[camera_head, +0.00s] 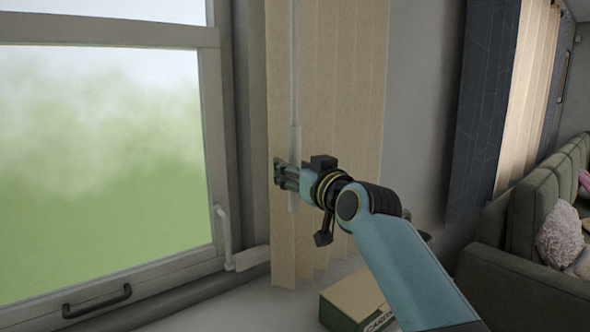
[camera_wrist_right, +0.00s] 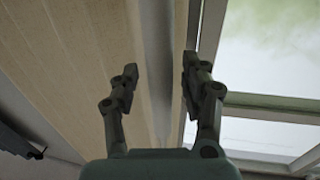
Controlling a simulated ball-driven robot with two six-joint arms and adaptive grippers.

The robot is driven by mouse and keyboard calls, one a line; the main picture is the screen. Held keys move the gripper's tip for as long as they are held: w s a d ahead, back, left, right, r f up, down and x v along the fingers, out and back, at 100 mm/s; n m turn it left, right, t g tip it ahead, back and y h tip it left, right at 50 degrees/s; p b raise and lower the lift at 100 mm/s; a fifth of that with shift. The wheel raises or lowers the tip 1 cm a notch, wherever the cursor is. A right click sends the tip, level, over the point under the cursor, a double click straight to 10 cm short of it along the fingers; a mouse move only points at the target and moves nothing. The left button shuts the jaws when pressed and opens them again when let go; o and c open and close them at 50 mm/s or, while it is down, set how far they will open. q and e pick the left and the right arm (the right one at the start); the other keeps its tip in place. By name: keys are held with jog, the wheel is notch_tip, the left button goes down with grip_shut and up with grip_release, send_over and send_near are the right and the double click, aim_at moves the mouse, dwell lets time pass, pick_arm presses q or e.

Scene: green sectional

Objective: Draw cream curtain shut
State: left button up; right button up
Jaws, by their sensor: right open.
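The cream curtain (camera_head: 340,110) hangs as vertical slats bunched at the right side of the window, leaving the glass uncovered. Its slats also fill the left of the right wrist view (camera_wrist_right: 70,60). A thin pale wand (camera_head: 294,140) with a thicker lower handle hangs in front of the slats. My right gripper (camera_head: 284,175) is at the handle's height. In the right wrist view its two fingers (camera_wrist_right: 160,80) are apart, with the grey wand (camera_wrist_right: 155,50) running between them. The fingers do not appear closed on it. My left gripper is out of view.
The window (camera_head: 100,180) has a handle (camera_head: 222,230) at its right frame and a dark pull (camera_head: 96,302) at the bottom. A box (camera_head: 352,300) stands on the sill below my right arm. A dark curtain (camera_head: 483,110) and a green sofa (camera_head: 530,280) are at the right.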

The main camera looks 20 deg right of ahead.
grip_shut()
jog(key=shift+w+a+f, duration=0.15)
jog(key=shift+w+f, duration=0.05)
jog(key=shift+f, duration=0.05)
dwell(0.4)
